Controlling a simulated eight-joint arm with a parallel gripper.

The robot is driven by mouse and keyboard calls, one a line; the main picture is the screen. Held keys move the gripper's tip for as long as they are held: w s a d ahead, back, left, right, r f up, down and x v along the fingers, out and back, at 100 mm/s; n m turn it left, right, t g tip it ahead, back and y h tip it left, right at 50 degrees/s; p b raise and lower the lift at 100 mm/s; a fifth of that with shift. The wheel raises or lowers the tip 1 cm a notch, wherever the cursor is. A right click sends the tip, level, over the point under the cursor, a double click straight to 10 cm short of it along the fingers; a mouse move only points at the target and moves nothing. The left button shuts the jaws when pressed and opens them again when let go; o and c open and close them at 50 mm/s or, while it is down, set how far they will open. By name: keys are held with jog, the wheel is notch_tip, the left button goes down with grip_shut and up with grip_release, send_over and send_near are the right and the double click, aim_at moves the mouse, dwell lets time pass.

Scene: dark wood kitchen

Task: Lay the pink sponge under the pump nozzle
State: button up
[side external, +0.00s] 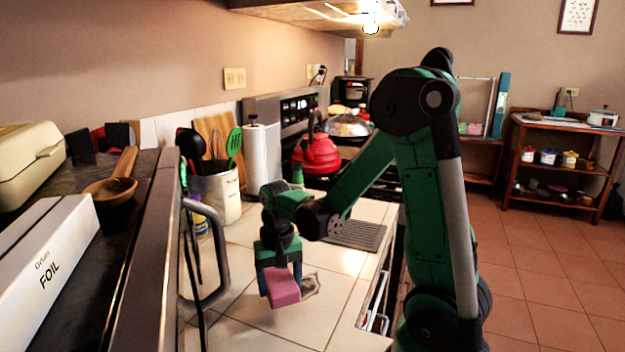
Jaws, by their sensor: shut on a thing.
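The pink sponge (283,290) is a small block between the fingers of my gripper (280,272). My gripper points down and is shut on the sponge, over the tiled counter (262,325). The sponge looks close to the counter, with a dark shadow to its right; I cannot tell whether it touches. I cannot make out a pump nozzle. A small bottle (200,222) with a purple and yellow label stands left of my gripper, partly hidden behind a metal handle, and its top is not clear.
A utensil crock (217,197), a paper towel roll (263,158) and a red kettle (317,152) stand along the back. A dark ridged mat (357,236) lies right of my gripper. A metal handle (218,262) rises at left. The front tiles are clear.

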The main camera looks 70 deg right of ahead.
jog(key=shift+w+r, duration=0.25)
jog(key=d+r, duration=0.6)
jog(key=r, duration=0.4)
jog(key=w+d+r+n, duration=0.1)
jog(key=d+r, duration=0.5)
jog(key=r, duration=0.3)
jog(key=shift+w+d+r, duration=0.15)
jog(key=shift+w+r, duration=0.05)
jog(key=shift+r, duration=0.2)
